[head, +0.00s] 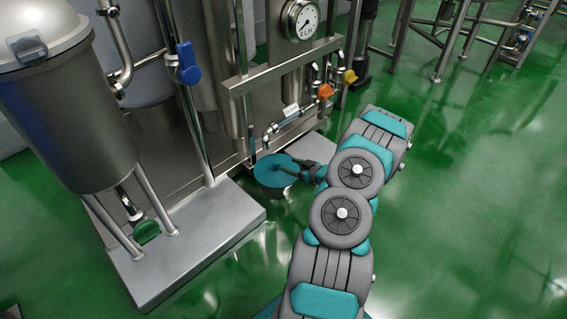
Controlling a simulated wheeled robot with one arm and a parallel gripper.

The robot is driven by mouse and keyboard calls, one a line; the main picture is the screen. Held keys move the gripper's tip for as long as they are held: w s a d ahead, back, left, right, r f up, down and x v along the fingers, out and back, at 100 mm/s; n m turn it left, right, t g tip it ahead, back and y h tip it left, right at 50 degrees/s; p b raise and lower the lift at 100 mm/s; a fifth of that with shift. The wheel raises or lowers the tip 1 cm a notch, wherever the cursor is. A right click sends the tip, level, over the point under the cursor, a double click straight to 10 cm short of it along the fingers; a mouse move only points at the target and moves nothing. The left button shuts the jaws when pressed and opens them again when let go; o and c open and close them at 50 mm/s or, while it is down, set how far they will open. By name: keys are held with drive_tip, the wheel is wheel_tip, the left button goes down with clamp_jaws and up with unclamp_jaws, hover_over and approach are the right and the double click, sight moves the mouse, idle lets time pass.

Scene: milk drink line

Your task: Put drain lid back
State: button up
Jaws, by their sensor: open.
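A round teal disc, which looks like the drain lid (272,172), lies low near the floor in front of the steel equipment. A darker grey shape shows just below its near edge, and I cannot tell if this is the drain. Whether the lid sits flat in the drain or above it is unclear. My gripper (303,168) is open at the lid's right side, with its dark fingers reaching over or against the lid's right edge. The fingertips are small here, and contact with the lid is not clear.
A steel platform (200,240) with a tank (65,115) on legs stands at the left. Pipes, a gauge (302,20) and an orange-handled valve (325,91) are above and behind the lid. The green floor (470,200) at the right is clear.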

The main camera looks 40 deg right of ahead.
drive_tip(key=w+a+r+g+h, duration=0.1)
drive_tip(key=w+a+r+g, duration=0.1)
drive_tip(key=r, duration=0.3)
drive_tip(key=w+a+r+g+h, duration=0.1)
drive_tip(key=r+g, duration=0.1)
drive_tip(key=r, duration=0.4)
drive_tip(key=s+a+r+g+h, duration=0.2)
drive_tip(key=s+a+r+g, duration=0.25)
drive_tip(key=a+r, duration=0.5)
drive_tip(key=s+a+r+g+y, duration=0.1)
drive_tip(key=s+a+r, duration=0.3)
drive_tip(key=s+a, duration=0.5)
drive_tip(key=s+a+r+g+y, duration=0.1)
drive_tip(key=s+a+r+g, duration=0.2)
drive_tip(key=s+a, duration=0.6)
drive_tip(key=s+a+r+g+y, duration=0.1)
drive_tip(key=s+a+r+g, duration=0.1)
drive_tip(key=s+a+r, duration=0.3)
drive_tip(key=s+a, duration=0.4)
drive_tip(key=s, duration=0.6)
drive_tip(key=shift+s+m+g, duration=0.35)
drive_tip(key=shift+m, duration=0.05)
drive_tip(key=shift+r, duration=0.1)
wheel_tip(320, 180, up, 4)
drive_tip(key=p, duration=0.4)
